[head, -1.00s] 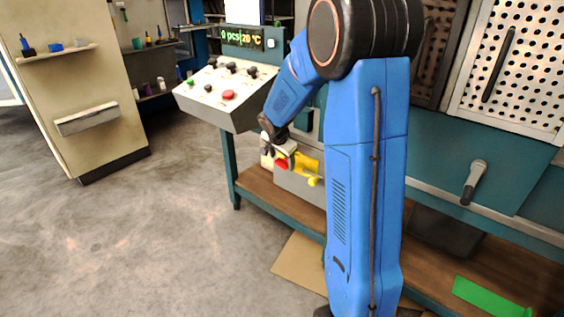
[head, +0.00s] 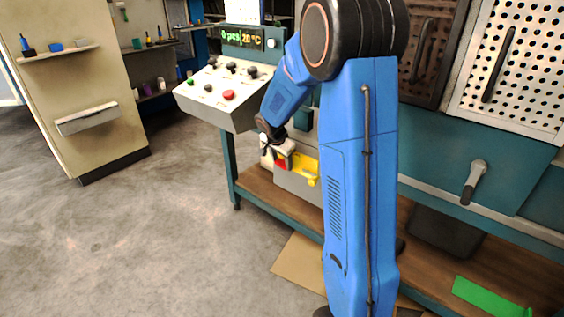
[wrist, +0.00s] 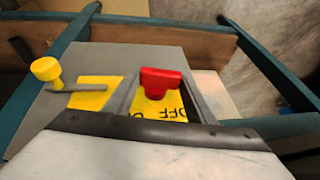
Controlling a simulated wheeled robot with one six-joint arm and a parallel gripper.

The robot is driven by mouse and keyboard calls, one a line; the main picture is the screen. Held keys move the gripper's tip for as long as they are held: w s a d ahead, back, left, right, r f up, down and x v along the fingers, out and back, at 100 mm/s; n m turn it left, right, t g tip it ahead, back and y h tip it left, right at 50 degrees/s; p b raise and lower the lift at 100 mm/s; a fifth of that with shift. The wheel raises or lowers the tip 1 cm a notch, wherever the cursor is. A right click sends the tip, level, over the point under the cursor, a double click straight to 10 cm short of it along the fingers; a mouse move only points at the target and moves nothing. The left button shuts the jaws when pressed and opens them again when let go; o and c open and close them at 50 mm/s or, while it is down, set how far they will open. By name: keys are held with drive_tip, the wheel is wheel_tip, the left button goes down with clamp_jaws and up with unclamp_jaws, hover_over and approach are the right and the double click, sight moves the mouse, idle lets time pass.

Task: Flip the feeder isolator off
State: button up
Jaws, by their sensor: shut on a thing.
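In the head view the red handle (head: 280,163) shows small, low on the grey box under the control panel. My gripper (head: 277,148) is at the handle, and in the wrist view my gripper (wrist: 162,88) has a grey finger on each side of it. It is shut on the handle. The exact contact is hard to see.
A yellow knob on a stem (wrist: 47,70) stands left of the handle on the grey box (wrist: 110,58). A sloped control panel (head: 225,92) with a red button is above. A wooden shelf (head: 262,192) runs below. Open floor lies to the left.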

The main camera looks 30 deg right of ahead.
drive_tip(key=shift+w+a+g+h, duration=0.1)
drive_tip(key=shift+w+g+h, duration=0.15)
drive_tip(key=shift+g, duration=0.75)
drive_tip(key=o, duration=1)
drive_tip(key=shift+o, duration=0.2)
drive_tip(key=v, duration=1.7)
drive_tip(key=shift+r, duration=0.15)
drive_tip(key=shift+s+a, duration=0.1)
